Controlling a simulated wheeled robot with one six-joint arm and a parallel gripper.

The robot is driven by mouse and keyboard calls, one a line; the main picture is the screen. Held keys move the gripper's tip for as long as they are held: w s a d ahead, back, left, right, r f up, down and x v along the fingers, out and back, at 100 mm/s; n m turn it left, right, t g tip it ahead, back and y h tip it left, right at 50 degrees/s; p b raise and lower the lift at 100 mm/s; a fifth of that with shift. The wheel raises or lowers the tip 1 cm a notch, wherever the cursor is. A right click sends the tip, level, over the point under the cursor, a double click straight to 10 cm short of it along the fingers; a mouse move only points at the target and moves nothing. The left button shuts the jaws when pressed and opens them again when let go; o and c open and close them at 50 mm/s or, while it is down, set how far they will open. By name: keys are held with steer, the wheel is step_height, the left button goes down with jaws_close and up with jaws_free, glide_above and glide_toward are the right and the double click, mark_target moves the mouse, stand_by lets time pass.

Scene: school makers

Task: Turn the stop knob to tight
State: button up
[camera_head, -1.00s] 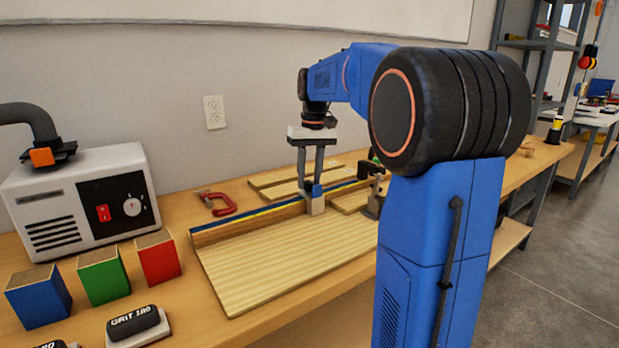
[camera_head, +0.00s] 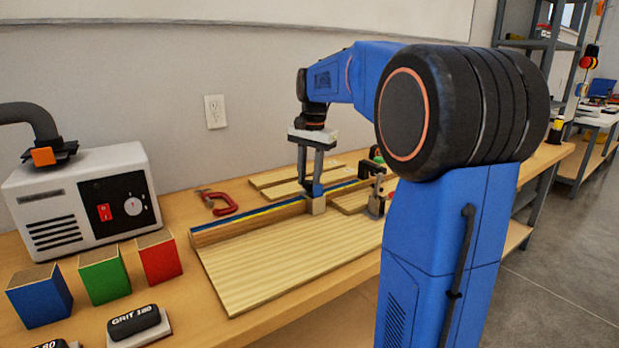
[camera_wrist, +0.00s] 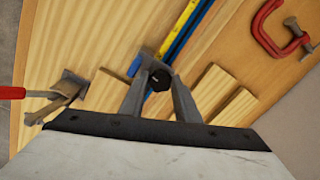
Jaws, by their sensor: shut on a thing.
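My gripper (camera_head: 312,190) points down at the stop block (camera_head: 317,206) on the wooden fence and shows from above in the wrist view (camera_wrist: 157,80). Its fingers are shut on the stop knob (camera_wrist: 159,79), a dark round knob between the fingertips in the wrist view. A small blue part (camera_wrist: 134,66) shows beside one fingertip. The fingers hide parts of the knob and the block. I cannot read any tight mark on the knob.
A wooden board (camera_head: 290,255) lies before the fence with its blue and yellow scale (camera_head: 262,214). A red clamp (camera_head: 220,205) lies behind it. A metal clamp (camera_head: 378,195) stands right of the block. A white machine (camera_head: 75,200) and colored blocks stand left.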

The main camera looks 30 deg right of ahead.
steer(key=shift+m, duration=0.9)
steer(key=o, duration=0.8)
steer(key=r, duration=1.1)
steer(key=s+r, duration=0.1)
steer(key=r, duration=0.5)
steer(key=shift+d+r, duration=0.15)
steer(key=shift+r, duration=0.05)
steer(key=shift+s, duration=0.1)
